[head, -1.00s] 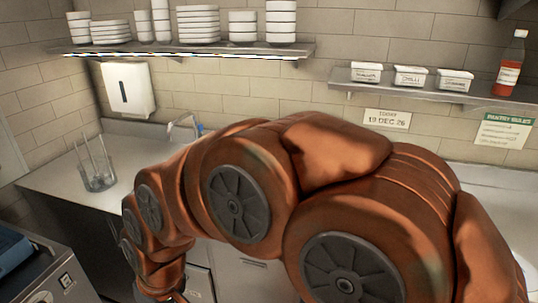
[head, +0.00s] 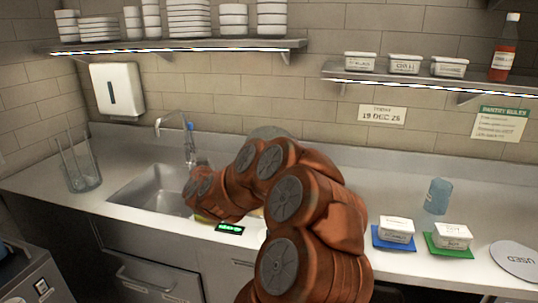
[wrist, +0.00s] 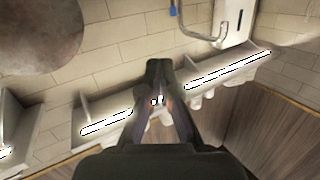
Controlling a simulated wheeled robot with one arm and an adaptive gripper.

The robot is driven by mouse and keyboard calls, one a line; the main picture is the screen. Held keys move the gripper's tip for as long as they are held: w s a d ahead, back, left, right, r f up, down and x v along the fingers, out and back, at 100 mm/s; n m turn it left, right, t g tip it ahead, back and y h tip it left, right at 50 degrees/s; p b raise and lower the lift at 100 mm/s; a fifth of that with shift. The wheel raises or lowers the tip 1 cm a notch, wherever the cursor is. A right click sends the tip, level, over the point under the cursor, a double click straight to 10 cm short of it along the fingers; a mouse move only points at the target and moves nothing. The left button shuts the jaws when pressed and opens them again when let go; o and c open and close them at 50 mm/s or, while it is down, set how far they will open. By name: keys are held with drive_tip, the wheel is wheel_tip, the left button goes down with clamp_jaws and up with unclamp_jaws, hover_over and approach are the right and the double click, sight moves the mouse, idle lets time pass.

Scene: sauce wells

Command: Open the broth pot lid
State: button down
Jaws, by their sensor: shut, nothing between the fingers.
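I cannot make out a broth pot or its lid in either view. My gripper (wrist: 158,100) shows in the wrist view with its dark fingers together and nothing between them. It points toward the tiled wall and shelves, which appear upside down there. In the head view my orange arm bends over the counter by the sink and the gripper cannot be made out. A large round grey-brown surface (wrist: 40,32) fills the wrist view's upper left; I cannot tell what it is.
A sink (head: 160,188) and a glass container (head: 80,170) are at left. White tubs (head: 397,230) (head: 453,236), a blue cup (head: 438,196) and a round "USED" plate (head: 516,262) are at right. Shelves (head: 180,45) (head: 420,80) hang above.

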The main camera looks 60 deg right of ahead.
drive_tip(key=s+d+f+m+g+h+b, duration=0.1)
drive_tip(key=s+d+f+m+g+h, duration=0.15)
drive_tip(key=s+d, duration=0.4)
drive_tip(key=s+d+f+m+g+h+b, duration=0.1)
drive_tip(key=s+d+m+g+h, duration=0.25)
drive_tip(key=d, duration=0.55)
drive_tip(key=w+d+n+p, duration=0.1)
drive_tip(key=w+d+p, duration=0.3)
drive_tip(key=d, duration=0.8)
drive_tip(key=shift+d+r+h, duration=0.2)
drive_tip(key=shift+r+h, duration=0.05)
drive_tip(key=shift+h, duration=0.05)
drive_tip(key=shift+s+d, duration=0.1)
